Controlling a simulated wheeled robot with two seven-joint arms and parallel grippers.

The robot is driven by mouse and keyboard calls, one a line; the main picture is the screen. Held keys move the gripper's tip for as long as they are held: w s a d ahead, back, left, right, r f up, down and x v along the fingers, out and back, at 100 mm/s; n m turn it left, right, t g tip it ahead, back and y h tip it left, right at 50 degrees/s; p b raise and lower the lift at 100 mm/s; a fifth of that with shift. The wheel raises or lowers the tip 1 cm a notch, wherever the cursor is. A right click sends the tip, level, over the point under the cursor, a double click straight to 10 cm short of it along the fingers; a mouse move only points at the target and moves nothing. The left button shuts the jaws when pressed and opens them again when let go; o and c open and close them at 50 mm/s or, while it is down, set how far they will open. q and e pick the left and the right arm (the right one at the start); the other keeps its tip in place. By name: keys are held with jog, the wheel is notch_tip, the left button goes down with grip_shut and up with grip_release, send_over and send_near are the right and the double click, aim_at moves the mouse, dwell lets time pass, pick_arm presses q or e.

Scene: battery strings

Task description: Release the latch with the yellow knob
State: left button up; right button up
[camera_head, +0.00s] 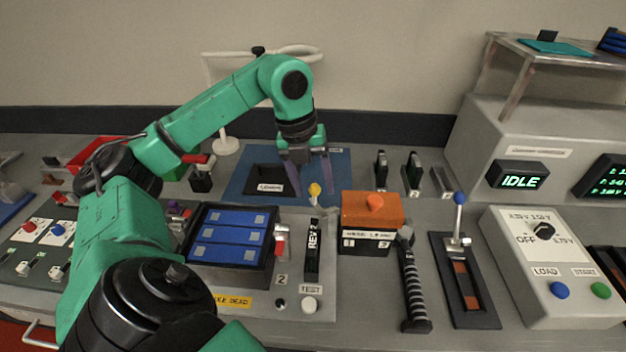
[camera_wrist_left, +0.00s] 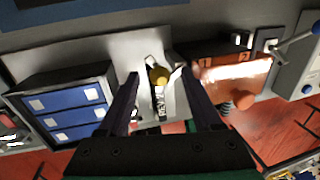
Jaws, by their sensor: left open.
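A yellow knob (camera_head: 314,189) stands at the back of the grey test fixture (camera_head: 325,290), above a black "KEY 2" strip (camera_head: 313,250). In the left wrist view the yellow knob (camera_wrist_left: 158,76) shows between my two fingers. My left gripper (camera_head: 309,190) is open and points down just behind and beside the knob in the head view; I cannot tell whether it touches it. It also shows in the left wrist view (camera_wrist_left: 157,85) with its dark fingers apart. My right gripper is not in view.
An orange-topped box (camera_head: 371,208) stands just right of the knob. A tray of blue cells (camera_head: 228,237) sits left of it. A blue-knobbed lever (camera_head: 459,199) and a black ribbed handle (camera_head: 413,285) stand further right. A blue mat (camera_head: 340,165) lies behind.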

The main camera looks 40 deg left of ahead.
pick_arm(q)
grip_shut()
jog(key=shift+w+r+p, duration=0.15)
jog(key=shift+p, duration=0.25)
jog(key=m+p, duration=0.1)
jog(key=w+m+p, duration=0.1)
jog(key=m+p, duration=0.1)
jog(key=w+m+g+p, duration=0.1)
jog(key=m, duration=0.1)
jog(key=shift+a, duration=0.2)
grip_release()
jog(key=shift+s, duration=0.1)
